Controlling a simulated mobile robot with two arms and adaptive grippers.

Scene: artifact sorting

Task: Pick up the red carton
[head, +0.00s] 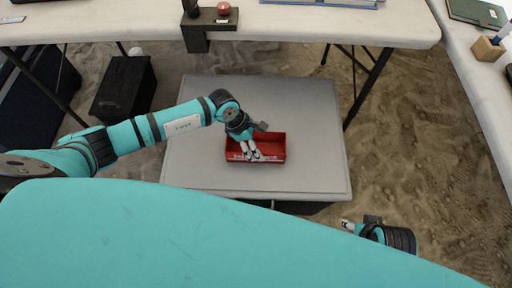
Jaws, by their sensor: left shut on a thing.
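The red carton (272,143) is an open-topped red box on the grey low table (320,165), near its middle. My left arm reaches in from the left, and my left gripper (252,156) is over the carton's left part. Its fingers are shut on the carton, at the near left side. The fingers hide part of the carton's inside and near wall. Whether the carton is lifted off the surface cannot be told. My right gripper (346,224) is low at the right, beside the grey table's near right corner and apart from the carton; its fingers are small and partly hidden.
A long white table (330,27) runs across the back, with a red ball (224,8) on a dark stand. Another white table (480,85) holds a pen holder (488,48) at right. A black box (124,88) stands on the sand at left. The grey surface around the carton is clear.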

